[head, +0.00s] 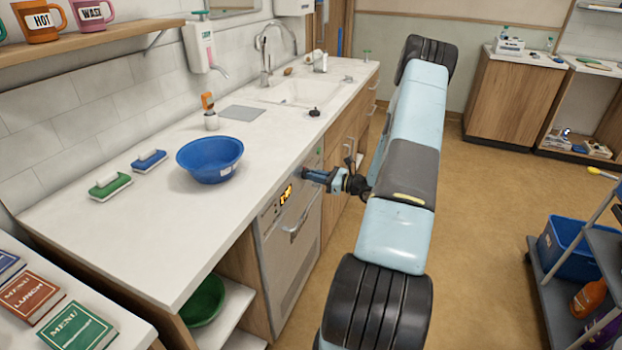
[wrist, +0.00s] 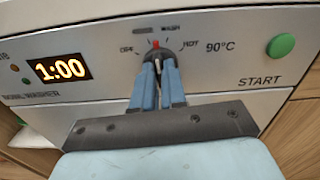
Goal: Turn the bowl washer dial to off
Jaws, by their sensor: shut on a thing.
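The bowl washer (head: 279,252) is built in under the white counter, with its panel facing my arm. In the wrist view, its dark dial (wrist: 157,52) has a red mark at the top, between OFF on the left and HOT on the right, near WASH. My gripper (wrist: 158,70) has its two blue fingers closed on the dial, one on each side. The fingers hide the lower part of the dial. In the head view, my gripper (head: 307,175) reaches the panel's far end, and the dial is hidden there.
The panel has a lit 1:00 display (wrist: 62,68) and a green START button (wrist: 281,45) right of the dial. The washer's door handle (head: 296,226) sticks out below. A blue bowl (head: 210,160) stands on the counter.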

